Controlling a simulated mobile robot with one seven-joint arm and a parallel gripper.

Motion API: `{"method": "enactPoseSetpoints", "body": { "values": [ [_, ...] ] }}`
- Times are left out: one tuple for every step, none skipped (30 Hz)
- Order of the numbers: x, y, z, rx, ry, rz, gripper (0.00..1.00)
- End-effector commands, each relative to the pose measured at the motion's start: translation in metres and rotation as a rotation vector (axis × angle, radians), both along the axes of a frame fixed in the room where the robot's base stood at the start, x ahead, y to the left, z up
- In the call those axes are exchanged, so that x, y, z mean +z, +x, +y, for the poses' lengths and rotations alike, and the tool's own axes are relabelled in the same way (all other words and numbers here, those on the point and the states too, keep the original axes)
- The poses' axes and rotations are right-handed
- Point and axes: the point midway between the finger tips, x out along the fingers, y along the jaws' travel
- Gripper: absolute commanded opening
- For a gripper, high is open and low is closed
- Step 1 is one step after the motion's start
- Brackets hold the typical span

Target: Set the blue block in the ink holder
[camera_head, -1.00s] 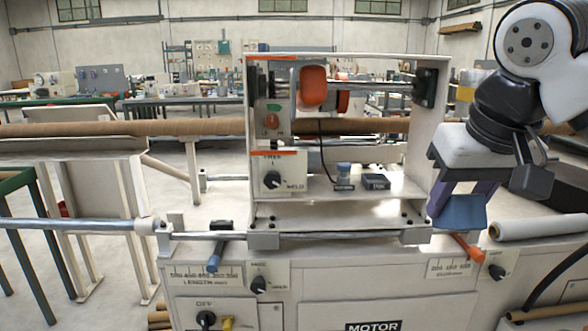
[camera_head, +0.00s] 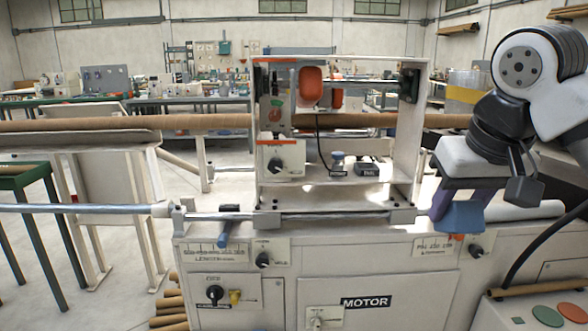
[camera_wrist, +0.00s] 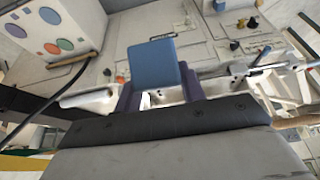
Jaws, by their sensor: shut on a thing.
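The blue block (camera_head: 461,216) is held in my gripper (camera_head: 456,198), to the right of the machine's upright frame and in front of its top edge. In the wrist view the blue block (camera_wrist: 153,64) shows as a flat square face between the purple fingers of my gripper (camera_wrist: 158,92), which are shut on it. On the frame's shelf stand a small blue-grey piece on a dark labelled base (camera_head: 338,164) and a dark labelled box (camera_head: 367,169). I cannot read the labels, so I cannot tell which is the ink holder. My gripper is apart from both.
The white frame's right post (camera_head: 412,135) stands between the block and the shelf. An orange roller (camera_head: 311,87) hangs above the shelf. A metal rod (camera_head: 330,214) runs along the front. A panel with coloured discs (camera_head: 547,315) is at lower right.

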Motion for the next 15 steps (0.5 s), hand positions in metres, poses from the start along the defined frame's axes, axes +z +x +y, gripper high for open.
{"method": "enactPoseSetpoints", "body": {
  "values": [
    [-0.006,0.008,-0.004,0.003,0.005,0.002,0.11],
    [-0.011,0.013,-0.007,0.002,0.005,0.002,0.11],
    [-0.017,0.020,-0.011,0.001,0.006,0.002,0.11],
    [-0.021,0.026,-0.015,0.000,0.006,0.002,0.11],
    [-0.027,0.032,-0.018,-0.001,0.007,0.002,0.11],
    [-0.035,0.040,-0.022,-0.003,0.008,0.003,0.11],
    [-0.043,0.047,-0.025,-0.005,0.008,0.003,0.11],
    [-0.050,0.054,-0.028,-0.007,0.008,0.003,0.11],
    [-0.060,0.063,-0.032,-0.013,0.008,0.003,0.11],
    [-0.069,0.071,-0.034,-0.015,0.009,0.003,0.11],
    [-0.079,0.079,-0.037,-0.020,0.010,0.004,0.11],
    [-0.092,0.089,-0.039,-0.026,0.011,0.005,0.11],
    [-0.103,0.096,-0.041,-0.031,0.011,0.005,0.11],
    [-0.114,0.104,-0.042,-0.037,0.011,0.005,0.11],
    [-0.129,0.114,-0.043,-0.045,0.011,0.006,0.11]
  ]
}}
